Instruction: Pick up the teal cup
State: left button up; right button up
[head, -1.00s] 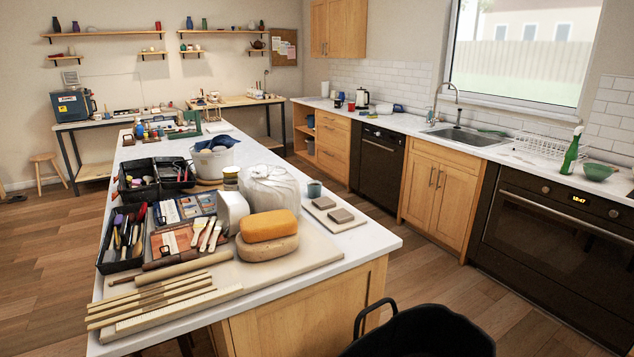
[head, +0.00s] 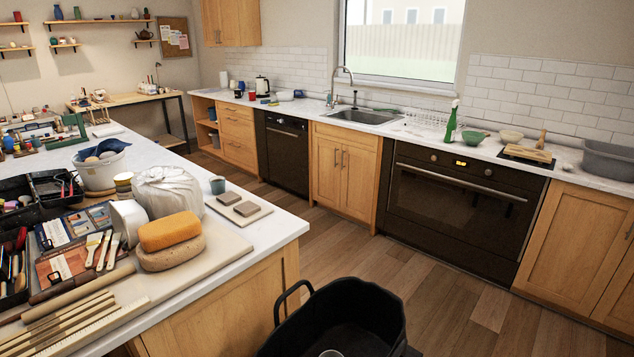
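A small teal cup (head: 218,185) stands upright on the white island worktop in the head view. It is behind a pale board with two grey-brown blocks and to the right of a clear plastic-wrapped lump. Nothing touches it from above. Neither of my grippers shows in the head view.
The island top (head: 285,222) is crowded at left with tools, a white bucket (head: 100,170) and sponges (head: 170,232). A black tub (head: 335,315) stands at the island's right front corner. Wooden floor (head: 440,270) lies open between island and oven counter.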

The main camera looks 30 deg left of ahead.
aim_at(218, 186)
jog(key=z, duration=0.75)
jog(key=i, duration=2.8)
jog(key=u, duration=1.45)
jog(key=i, duration=2.15)
jog(key=u, duration=1.55)
jog(key=i, duration=1.25)
jog(key=u, duration=1.6)
